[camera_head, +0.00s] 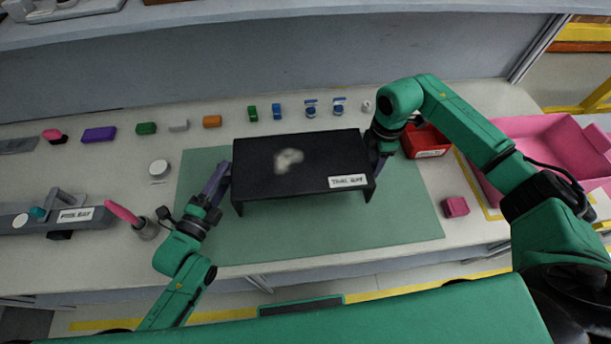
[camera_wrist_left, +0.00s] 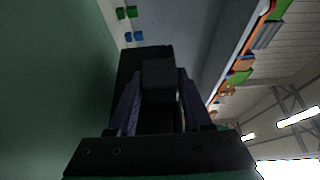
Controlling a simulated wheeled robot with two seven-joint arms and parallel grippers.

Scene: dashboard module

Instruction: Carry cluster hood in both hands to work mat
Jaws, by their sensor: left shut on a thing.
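The cluster hood (camera_head: 255,172), a black flat-topped piece with short side legs, a pale smudge and a white label, is over the green work mat (camera_head: 330,235). I cannot tell whether its legs touch the mat. My left gripper (camera_head: 221,186) is at the hood's left side, shut on it. In the left wrist view the purple fingers of my left gripper (camera_wrist_left: 160,98) lie on both sides of a dark part of the hood (camera_wrist_left: 158,78). My right gripper (camera_head: 377,160) is at the hood's right side; its fingertips are largely hidden.
A red bin (camera_head: 427,142) and a large pink tray (camera_head: 545,140) stand at the right. A pink block (camera_head: 455,207) lies right of the mat. Several small coloured blocks line the back. A grey labelled unit (camera_head: 60,217) and a pink-handled tool (camera_head: 122,212) are at the left.

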